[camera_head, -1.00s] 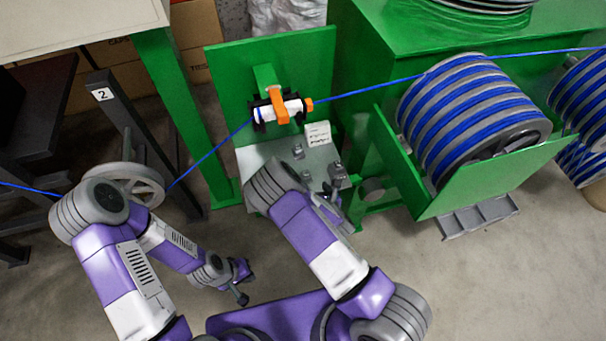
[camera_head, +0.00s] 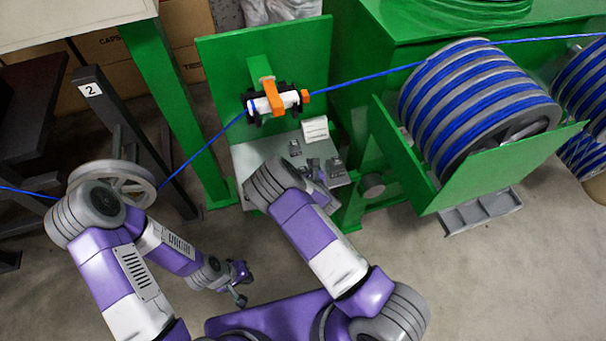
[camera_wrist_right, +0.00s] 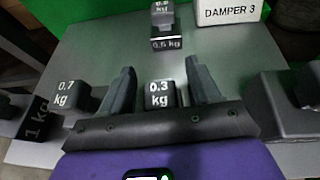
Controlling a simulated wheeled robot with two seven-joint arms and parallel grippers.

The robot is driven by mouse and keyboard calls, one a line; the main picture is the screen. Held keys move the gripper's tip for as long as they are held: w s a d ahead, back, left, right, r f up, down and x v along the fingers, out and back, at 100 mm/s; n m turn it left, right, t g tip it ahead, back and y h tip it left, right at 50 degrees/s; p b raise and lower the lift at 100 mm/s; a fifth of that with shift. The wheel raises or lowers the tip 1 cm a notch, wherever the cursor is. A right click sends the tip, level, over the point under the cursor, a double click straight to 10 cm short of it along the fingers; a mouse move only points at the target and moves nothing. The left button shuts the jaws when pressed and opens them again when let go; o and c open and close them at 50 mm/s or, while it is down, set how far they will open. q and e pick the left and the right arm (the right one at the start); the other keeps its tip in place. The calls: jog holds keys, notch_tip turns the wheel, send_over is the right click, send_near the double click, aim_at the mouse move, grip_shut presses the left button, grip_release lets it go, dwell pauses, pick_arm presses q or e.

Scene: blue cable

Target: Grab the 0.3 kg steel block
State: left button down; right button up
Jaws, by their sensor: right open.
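The 0.3 kg steel block (camera_wrist_right: 160,94) is a small dark block with white lettering. In the right wrist view it stands on the grey plate between the two fingers of my right gripper (camera_wrist_right: 163,82). The fingers are apart, with a gap visible on each side of the block. Its lower part is hidden behind the gripper's dark front edge. In the head view my right gripper (camera_head: 316,174) is low over the plate, partly hidden by its own wrist. My left gripper (camera_head: 241,284) hangs over the floor, fingers apart and empty.
The grey plate (camera_head: 249,157) also carries a 0.7 kg block (camera_wrist_right: 68,94), a 1 kg block (camera_wrist_right: 36,121), a 0.5 kg block (camera_wrist_right: 166,44) and a larger block at right (camera_wrist_right: 281,105). A DAMPER 3 label (camera_wrist_right: 228,12) stands behind. A blue cable (camera_head: 364,78) runs above.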

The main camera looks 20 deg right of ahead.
jog(key=shift+c, duration=0.4)
grip_shut()
